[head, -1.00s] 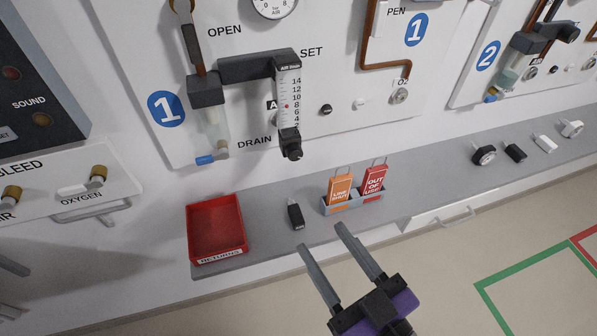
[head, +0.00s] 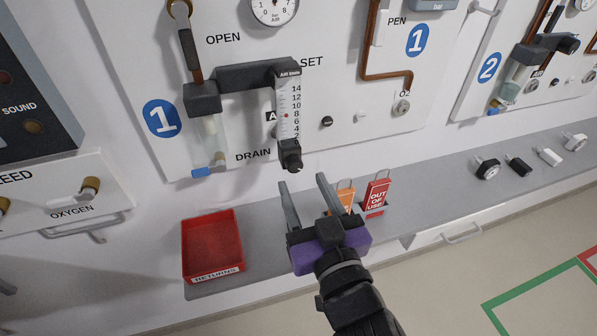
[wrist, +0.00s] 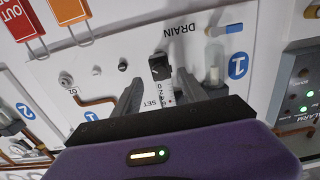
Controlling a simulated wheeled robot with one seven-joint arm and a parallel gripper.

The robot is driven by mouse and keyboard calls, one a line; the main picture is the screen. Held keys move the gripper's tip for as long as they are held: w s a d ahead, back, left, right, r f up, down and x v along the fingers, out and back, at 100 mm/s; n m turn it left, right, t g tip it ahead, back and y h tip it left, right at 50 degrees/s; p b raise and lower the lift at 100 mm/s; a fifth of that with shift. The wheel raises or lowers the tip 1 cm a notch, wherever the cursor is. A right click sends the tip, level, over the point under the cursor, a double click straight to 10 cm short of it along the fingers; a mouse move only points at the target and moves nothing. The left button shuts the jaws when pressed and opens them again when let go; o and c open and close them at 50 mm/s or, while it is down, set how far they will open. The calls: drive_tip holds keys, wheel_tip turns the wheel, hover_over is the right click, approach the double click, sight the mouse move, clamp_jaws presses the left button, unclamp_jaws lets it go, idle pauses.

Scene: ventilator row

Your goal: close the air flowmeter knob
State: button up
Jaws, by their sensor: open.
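The air flowmeter (head: 288,108) is a clear scaled tube on the wall panel, with a red float near the 8 mark. Its black knob (head: 291,157) sits at the tube's lower end. In the wrist view the knob (wrist: 160,66) shows upside down, beyond and between my fingers. My gripper (head: 302,180) is open and empty, just below the knob in the head view. The fingers look apart from the knob. The gap in depth is hard to tell.
A red returns tray (head: 213,247) stands on the grey shelf at left. An orange tag (head: 346,193) and a red tag (head: 377,192) stand behind my gripper's right side. A clear bowl with blue drain (head: 203,172) hangs left of the flowmeter.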

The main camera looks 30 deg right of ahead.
sight(296, 169)
drive_tip(key=shift+w+d+p, duration=0.15)
drive_tip(key=shift+w+d, duration=0.05)
drive_tip(key=shift+w, duration=0.75)
drive_tip(key=shift+w+d+p, duration=0.15)
drive_tip(key=shift+w, duration=0.8)
clamp_jaws()
